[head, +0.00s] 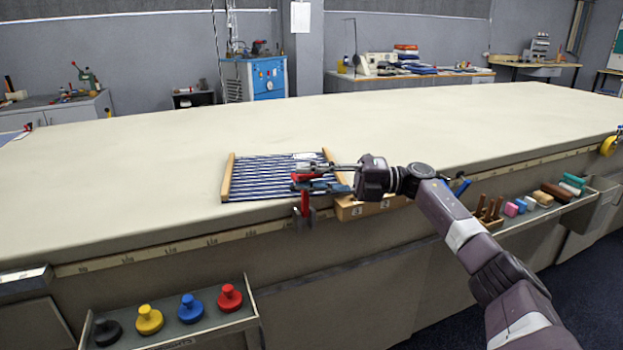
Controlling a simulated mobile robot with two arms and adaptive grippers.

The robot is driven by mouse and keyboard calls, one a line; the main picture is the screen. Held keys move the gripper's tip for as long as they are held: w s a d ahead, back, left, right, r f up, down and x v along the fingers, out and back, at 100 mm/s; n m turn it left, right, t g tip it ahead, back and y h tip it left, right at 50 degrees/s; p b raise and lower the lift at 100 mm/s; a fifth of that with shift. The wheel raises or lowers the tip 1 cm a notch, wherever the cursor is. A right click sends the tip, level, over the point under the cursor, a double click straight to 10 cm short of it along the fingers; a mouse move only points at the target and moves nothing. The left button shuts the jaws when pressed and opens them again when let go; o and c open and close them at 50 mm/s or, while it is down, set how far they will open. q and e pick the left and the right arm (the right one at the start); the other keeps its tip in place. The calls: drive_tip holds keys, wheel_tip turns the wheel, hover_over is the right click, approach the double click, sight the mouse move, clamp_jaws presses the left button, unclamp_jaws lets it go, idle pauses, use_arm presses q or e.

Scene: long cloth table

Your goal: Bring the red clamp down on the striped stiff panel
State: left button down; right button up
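The striped stiff panel (270,180) lies flat near the front edge of the table. It has blue, white and dark stripes and a wooden bar along its left and right ends. The red clamp (305,204) is at the table's front edge, by the panel's front right corner. Its red upper part lies over or close to the panel; I cannot tell whether it touches. My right gripper (322,174) reaches in from the right, with its fingers at the clamp's upper part. The fingers are small and overlap the clamp, so their opening is unclear. My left gripper is out of view.
A wooden block with number labels (370,207) is at the table edge under my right wrist. The pale cloth table (420,125) is clear behind the panel. A front tray (200,325) holds several coloured knobs; a right-hand shelf (545,214) holds blocks and tools.

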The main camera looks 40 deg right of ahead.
drive_tip(key=shift+o, duration=0.6)
drive_tip(key=shift+w+d+r+m+t, duration=0.3)
drive_tip(key=shift+w+d+r+t, duration=0.2)
drive_tip(key=shift+r, duration=0.2)
drive_tip(key=shift+w+a, duration=0.1)
drive_tip(key=shift+w, duration=0.05)
drive_tip(key=shift+f, duration=0.1)
drive_tip(key=shift+v, duration=0.85)
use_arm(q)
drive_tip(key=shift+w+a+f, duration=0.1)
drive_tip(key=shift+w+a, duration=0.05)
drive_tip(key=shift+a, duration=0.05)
use_arm(e)
drive_tip(key=s+d+f+g, duration=0.1)
drive_tip(key=s+d, duration=0.6)
drive_tip(key=shift+d+f, duration=0.25)
drive_tip(key=shift+f, duration=0.05)
drive_tip(key=shift+w+a, duration=0.1)
drive_tip(key=shift+a, duration=0.05)
